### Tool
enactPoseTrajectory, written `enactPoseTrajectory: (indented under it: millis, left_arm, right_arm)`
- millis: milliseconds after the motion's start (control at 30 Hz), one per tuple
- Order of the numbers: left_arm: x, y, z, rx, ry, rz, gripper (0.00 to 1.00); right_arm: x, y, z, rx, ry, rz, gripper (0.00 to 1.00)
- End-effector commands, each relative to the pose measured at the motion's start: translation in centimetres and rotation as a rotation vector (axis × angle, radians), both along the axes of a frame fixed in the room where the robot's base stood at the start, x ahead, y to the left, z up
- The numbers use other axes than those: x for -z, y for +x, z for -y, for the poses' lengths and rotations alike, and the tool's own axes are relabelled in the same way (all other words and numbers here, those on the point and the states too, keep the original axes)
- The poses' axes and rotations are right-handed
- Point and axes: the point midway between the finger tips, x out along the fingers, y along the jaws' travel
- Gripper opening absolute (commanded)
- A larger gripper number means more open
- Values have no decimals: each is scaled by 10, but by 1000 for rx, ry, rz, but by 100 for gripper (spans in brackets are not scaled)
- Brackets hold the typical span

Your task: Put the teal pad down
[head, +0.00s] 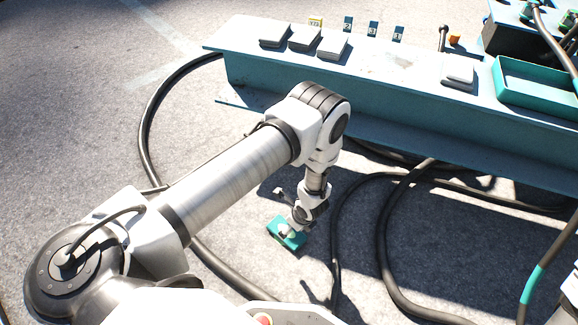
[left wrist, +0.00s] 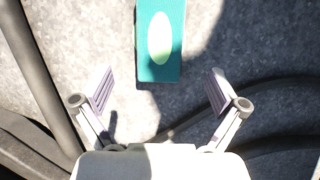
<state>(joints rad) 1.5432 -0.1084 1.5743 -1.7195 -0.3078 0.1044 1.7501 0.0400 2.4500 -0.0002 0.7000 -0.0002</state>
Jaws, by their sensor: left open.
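The teal pad (head: 283,239) shows in the head view just below my left gripper (head: 301,216), which partly covers it. In the left wrist view the pad (left wrist: 146,66) has a pale oval on its face and runs out of the top edge. It appears to lie on the grey ground. My left gripper (left wrist: 160,82) is open there, its two fingers spread wide and apart from the pad, with nothing between them. My right gripper is not in view.
A long teal beam (head: 420,118) crosses the back, carrying grey blocks (head: 304,38), numbered tags and a teal tray (head: 502,82). Thick dark cables (head: 380,232) loop over the ground on both sides of the pad. Open ground (head: 70,110) lies at the left.

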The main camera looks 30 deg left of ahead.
Motion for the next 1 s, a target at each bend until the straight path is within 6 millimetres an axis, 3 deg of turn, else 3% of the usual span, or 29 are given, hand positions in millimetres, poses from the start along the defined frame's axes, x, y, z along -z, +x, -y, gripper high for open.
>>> enactPoseTrajectory:
  millis: [33, 100, 267, 367, 500, 600, 700, 800, 1000]
  left_arm:
    - [-18, 0, 4, 1, 0, 1, 97]
    - [-28, -1, 7, 1, 0, 0, 97]
    - [-37, -12, 12, -35, -14, -20, 97]
    - [-39, -55, 17, -208, -84, -98, 97]
    - [-64, -143, 46, -722, -256, -210, 97]
    - [-91, -176, 60, -1152, -338, -161, 97]
    - [-115, -191, 48, -1487, -340, -14, 97]
    - [-132, -200, 27, -1675, -297, 133, 97]
    - [-142, -205, 11, -1756, -264, 227, 97]
  right_arm:
    - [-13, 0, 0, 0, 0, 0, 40]
    - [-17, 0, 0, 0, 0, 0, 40]
    - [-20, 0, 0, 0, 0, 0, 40]
    - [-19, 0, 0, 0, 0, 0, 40]
    - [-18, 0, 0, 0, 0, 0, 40]
    - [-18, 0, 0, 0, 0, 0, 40]
    - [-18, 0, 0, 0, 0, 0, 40]
    - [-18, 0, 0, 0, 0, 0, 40]
    - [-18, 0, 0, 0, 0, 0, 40]
